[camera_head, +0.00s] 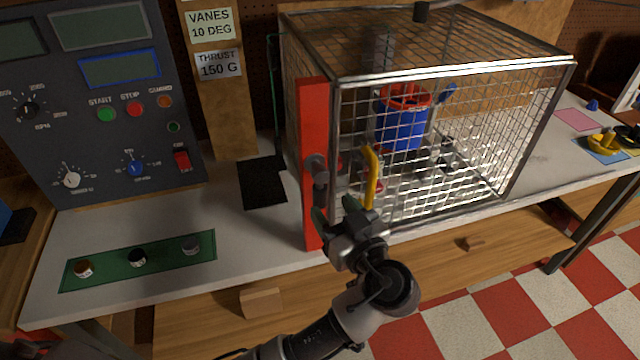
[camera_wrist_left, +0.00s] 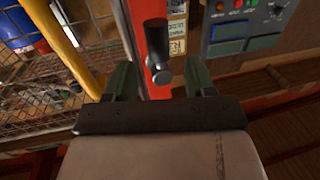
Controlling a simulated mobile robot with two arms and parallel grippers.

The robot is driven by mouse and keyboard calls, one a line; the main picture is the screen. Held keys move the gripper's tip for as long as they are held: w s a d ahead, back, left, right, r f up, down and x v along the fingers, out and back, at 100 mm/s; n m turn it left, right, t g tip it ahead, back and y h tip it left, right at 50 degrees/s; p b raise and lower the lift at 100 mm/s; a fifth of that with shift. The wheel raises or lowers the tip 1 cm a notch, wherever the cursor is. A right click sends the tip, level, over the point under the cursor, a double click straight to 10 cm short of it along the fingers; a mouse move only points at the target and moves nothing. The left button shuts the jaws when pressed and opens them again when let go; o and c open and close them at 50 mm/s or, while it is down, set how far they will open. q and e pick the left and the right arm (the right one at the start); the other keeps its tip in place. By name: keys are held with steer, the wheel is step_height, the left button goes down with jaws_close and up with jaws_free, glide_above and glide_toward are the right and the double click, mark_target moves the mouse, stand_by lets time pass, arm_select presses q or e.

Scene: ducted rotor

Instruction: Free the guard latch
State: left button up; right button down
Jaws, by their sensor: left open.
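The guard is a wire-mesh cage (camera_head: 450,130) on the bench with a yellow handle (camera_head: 371,180) on its front, also at the left of the left wrist view (camera_wrist_left: 65,45). A red post (camera_head: 313,120) stands at its front left corner. The latch, a dark grey knob and bar (camera_head: 317,168), sits on this post. In the left wrist view the latch (camera_wrist_left: 157,45) shows ahead, between the finger lines. My left gripper (camera_head: 336,208) is open and empty, just below the latch; contact cannot be told. My right gripper is not in view.
Inside the cage is a blue and red duct (camera_head: 402,125). A control panel (camera_head: 90,100) stands at the left. A green strip with several knobs (camera_head: 140,260) lies on the front left of the bench. Wooden drawers (camera_head: 440,260) are below.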

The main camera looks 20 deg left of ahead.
mark_target(323, 195)
arm_select(q)
steer(key=p+x, duration=0.2)
steer(key=x, duration=0.3)
steer(key=shift+w+r, duration=0.1)
steer(key=shift+r, duration=0.05)
steer(key=shift+w+a, duration=0.3)
steer(key=shift+a, duration=0.05)
steer(key=shift+d, duration=0.1)
steer(key=shift+c, duration=0.3)
jaws_close()
